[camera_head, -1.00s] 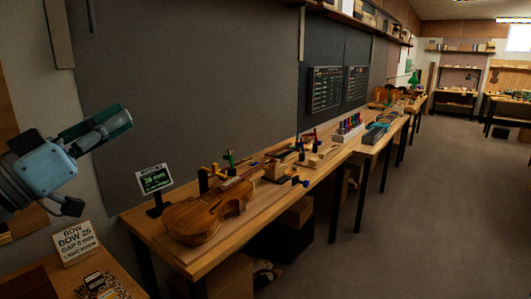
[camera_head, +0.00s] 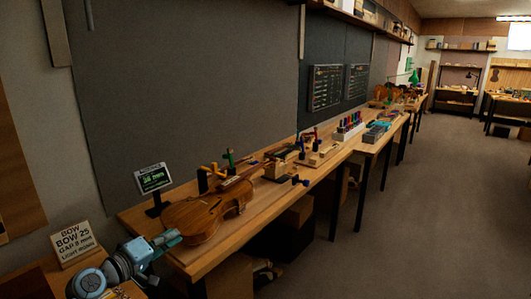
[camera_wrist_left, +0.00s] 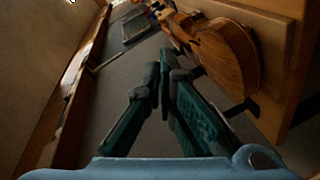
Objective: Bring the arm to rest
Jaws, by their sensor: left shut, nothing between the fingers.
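My left gripper (camera_head: 168,238) is at the lower left of the head view, low beside the near left end of the workbench. Its arm shows behind it at the bottom edge. In the left wrist view its two dark green fingers (camera_wrist_left: 165,72) come together at the tips, shut with nothing between them. A violin (camera_head: 205,217) lies on the near end of the bench, just right of the gripper in the head view. The violin also shows in the left wrist view (camera_wrist_left: 228,55), to the right of the fingers and apart from them. My right gripper is not in view.
The long workbench (camera_head: 225,255) runs away to the right with clamps and tool racks on it. A small display (camera_head: 153,178) stands behind the violin. The floor (camera_head: 420,220) at the right is clear.

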